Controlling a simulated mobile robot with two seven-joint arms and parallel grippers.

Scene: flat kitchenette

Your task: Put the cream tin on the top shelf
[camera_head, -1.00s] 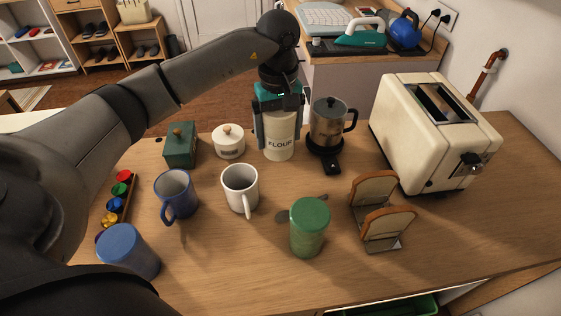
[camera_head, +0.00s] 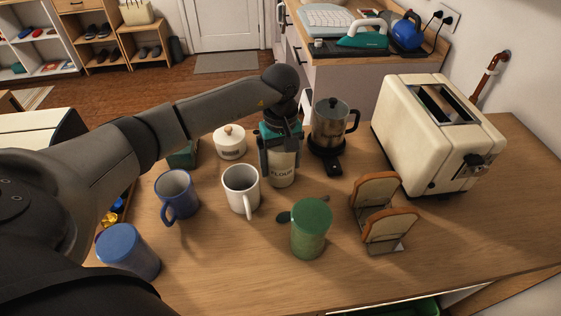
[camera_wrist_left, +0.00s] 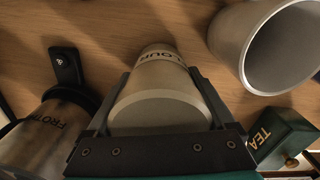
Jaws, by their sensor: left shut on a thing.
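The cream tin (camera_head: 283,174), lettered FLOUR, is held at the counter's middle, behind the white mug and left of the steel frother jug. My left gripper (camera_head: 280,150) is shut on it, with a finger on each side. In the left wrist view, the cream tin (camera_wrist_left: 160,105) sits between the fingers of my left gripper (camera_wrist_left: 160,100), its pale round end toward the camera. I cannot tell whether its base touches the counter. My right gripper is not in view. No shelf that is clearly the task's top shelf shows.
Close around the tin stand a white mug (camera_head: 240,190), a frother jug (camera_head: 329,125), a cream pot (camera_head: 230,143) and a green tea tin (camera_wrist_left: 283,135). The front right counter is clear.

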